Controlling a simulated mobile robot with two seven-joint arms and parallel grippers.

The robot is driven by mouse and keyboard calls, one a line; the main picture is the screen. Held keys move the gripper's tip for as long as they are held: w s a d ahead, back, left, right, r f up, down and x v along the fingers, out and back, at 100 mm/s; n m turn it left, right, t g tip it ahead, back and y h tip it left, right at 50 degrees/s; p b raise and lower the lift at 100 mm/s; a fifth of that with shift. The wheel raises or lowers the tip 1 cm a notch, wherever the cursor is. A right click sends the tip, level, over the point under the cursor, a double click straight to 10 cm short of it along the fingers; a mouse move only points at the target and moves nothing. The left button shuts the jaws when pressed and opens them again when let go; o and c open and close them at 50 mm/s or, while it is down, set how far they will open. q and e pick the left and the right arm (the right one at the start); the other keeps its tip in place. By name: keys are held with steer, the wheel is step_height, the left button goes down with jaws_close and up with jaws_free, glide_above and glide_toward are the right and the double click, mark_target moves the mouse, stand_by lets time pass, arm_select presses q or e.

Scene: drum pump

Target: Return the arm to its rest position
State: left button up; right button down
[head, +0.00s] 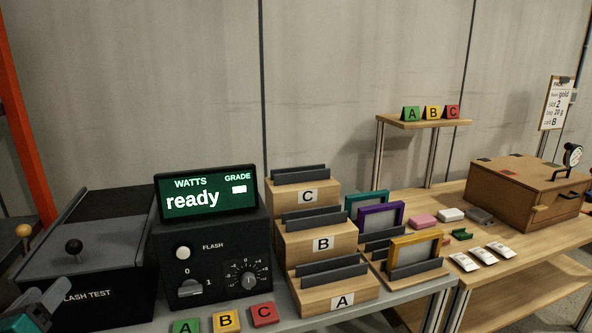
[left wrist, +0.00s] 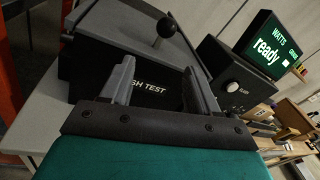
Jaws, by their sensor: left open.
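My left gripper (head: 52,298) is at the bottom left corner of the head view, in front of the flash test box (head: 112,288). In the left wrist view the left gripper (left wrist: 160,82) has its two fingers spread with nothing between them. The black flash test box (left wrist: 88,68) lies beyond the fingers, its grey lid down and its ball knob (left wrist: 167,27) on top. My right gripper is in neither view.
The flash console (head: 212,245) reads "ready". Wooden stepped racks A, B and C (head: 330,300) stand to its right. Green, yellow and red letter tags (head: 226,319) lie in front. A wooden box (head: 525,190) stands on the right table.

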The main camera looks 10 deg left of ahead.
arm_select(q)
steer(key=s+d+f+n+g+h, duration=0.1)
steer(key=s+d+f+n+g, duration=0.1)
steer(key=d+f+n, duration=0.6)
steer(key=s+d+f+n+g+h, duration=0.25)
steer(key=d+f+n, duration=0.4)
steer(key=f, duration=0.35)
steer(key=s+d+f+n+h, duration=0.1)
steer(key=d+n, duration=0.4)
steer(key=d, duration=0.5)
steer(key=d+f+n+g+h, duration=0.1)
steer(key=d+f+n+h, duration=0.2)
steer(key=d+n, duration=0.3)
steer(key=d+f, duration=0.1)
steer(key=d, duration=0.3)
steer(key=shift+s, duration=0.4)
steer(key=shift+n, duration=0.25)
